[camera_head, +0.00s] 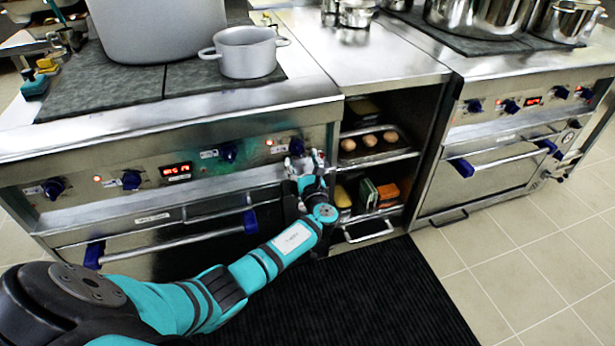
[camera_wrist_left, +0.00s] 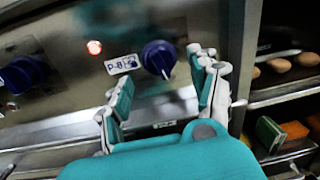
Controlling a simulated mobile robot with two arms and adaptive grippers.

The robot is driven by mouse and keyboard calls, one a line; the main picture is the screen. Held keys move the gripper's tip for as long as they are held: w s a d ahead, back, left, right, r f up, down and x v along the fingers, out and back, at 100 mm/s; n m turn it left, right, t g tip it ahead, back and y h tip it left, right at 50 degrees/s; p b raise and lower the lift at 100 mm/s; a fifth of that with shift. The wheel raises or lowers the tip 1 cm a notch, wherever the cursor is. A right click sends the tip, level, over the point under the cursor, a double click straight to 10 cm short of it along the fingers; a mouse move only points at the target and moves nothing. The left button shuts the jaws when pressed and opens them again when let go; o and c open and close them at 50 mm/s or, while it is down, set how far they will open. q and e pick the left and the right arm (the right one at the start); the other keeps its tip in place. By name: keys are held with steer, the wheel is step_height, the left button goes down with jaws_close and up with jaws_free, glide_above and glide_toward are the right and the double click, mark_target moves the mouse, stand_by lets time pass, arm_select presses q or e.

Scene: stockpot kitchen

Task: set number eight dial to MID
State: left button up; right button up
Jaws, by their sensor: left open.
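The number eight dial (camera_wrist_left: 159,57) is a dark blue knob beside a white label that reads P-8 in the left wrist view. Its white pointer mark points down and slightly right. In the head view the dial (camera_head: 297,146) is at the right end of the left stove's panel, partly hidden by my fingers. My left gripper (camera_head: 304,161) is open in front of the panel, just below the dial. In the left wrist view the gripper's fingers (camera_wrist_left: 161,86) are spread apart with the dial beyond and between them, and nothing is held. My right gripper is not in view.
A neighbouring blue dial (camera_wrist_left: 22,74) is to the left. A lit red lamp (camera_wrist_left: 94,47) sits near the label. The oven handle (camera_head: 180,240) runs below the panel. An open shelf with eggs (camera_head: 369,142) is just right. A grey pot (camera_head: 247,52) stands on the stove.

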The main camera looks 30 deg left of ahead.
arm_select(q)
steer(key=v, duration=0.8)
steer(key=shift+s+d, duration=0.1)
